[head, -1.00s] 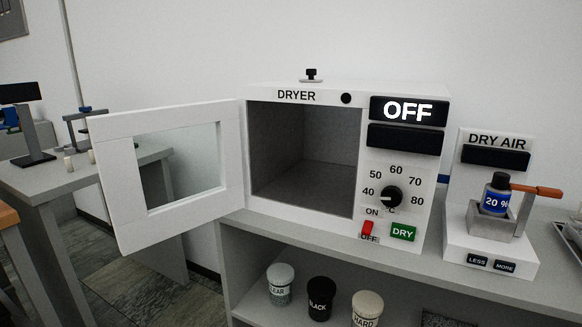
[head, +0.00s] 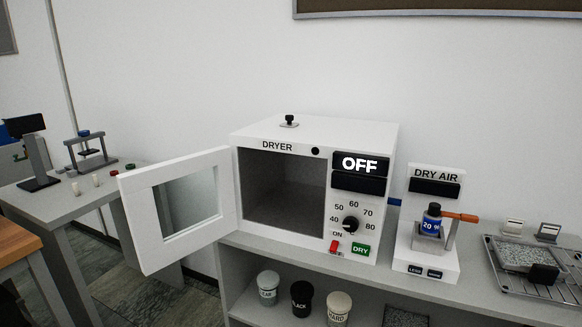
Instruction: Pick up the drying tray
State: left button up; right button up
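A shallow grey metal tray (head: 508,282), which looks like the drying tray, lies on the bench at the far right. It holds a flat slab of speckled grey granules (head: 527,256) and has a black block-like part (head: 543,274) at its front. The tray's right end is close to the picture's edge. The dryer (head: 365,140) stands left of it with its door (head: 150,225) swung open to the left. The dryer chamber (head: 280,195) looks empty, and its display reads OFF. Neither of my grippers is in view.
The dry air unit (head: 428,265) with a blue-labelled bottle (head: 431,222) and orange handle stands between dryer and tray. Two small label stands (head: 548,232) are behind the tray. Jars (head: 301,297) stand on the lower shelf. A side table (head: 60,205) is at the left.

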aim_at(543, 267)
jog(key=z, duration=1.6)
